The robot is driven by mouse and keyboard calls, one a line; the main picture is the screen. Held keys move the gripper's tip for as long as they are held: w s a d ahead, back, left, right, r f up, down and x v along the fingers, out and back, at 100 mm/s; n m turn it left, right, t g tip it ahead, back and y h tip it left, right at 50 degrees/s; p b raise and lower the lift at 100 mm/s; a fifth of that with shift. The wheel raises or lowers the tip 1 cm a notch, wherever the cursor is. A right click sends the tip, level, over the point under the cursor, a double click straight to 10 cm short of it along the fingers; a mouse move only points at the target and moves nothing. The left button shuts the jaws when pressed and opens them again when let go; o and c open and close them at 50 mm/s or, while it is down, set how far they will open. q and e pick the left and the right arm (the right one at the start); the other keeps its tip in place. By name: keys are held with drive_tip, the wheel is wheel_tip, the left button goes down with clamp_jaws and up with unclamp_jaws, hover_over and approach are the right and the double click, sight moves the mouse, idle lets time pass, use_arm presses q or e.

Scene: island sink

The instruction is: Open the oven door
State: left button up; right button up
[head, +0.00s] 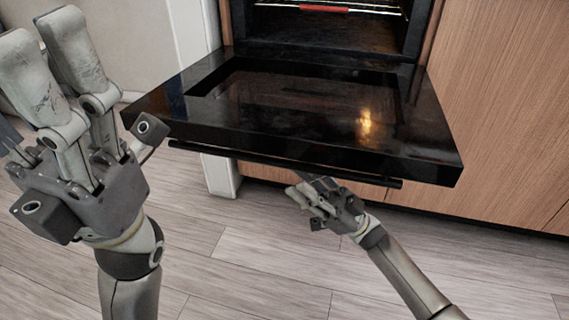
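The black oven door (290,105) is folded down and stands out nearly level from the oven (330,30), whose cavity shows open behind it. A dark bar handle (285,164) runs along the door's front edge. My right gripper (302,190) is just below the handle, right of its middle, with its fingers close under the bar. I cannot tell whether it touches the handle or how far its fingers are apart. My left gripper (52,50) is raised at the left, left of the door, with its two fingers pointing up, apart and empty.
Inside the oven is a rack (325,8) with a red strip on its front. Wooden cabinet fronts (510,120) stand right of and below the oven. A white post (200,50) is at its left. The wood floor (250,260) in front is clear.

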sight(289, 168)
drive_tip(key=b+x, duration=0.1)
drive_tip(key=x, duration=0.5)
drive_tip(key=shift+r, duration=0.1)
drive_tip(key=shift+c, duration=0.2)
clamp_jaws()
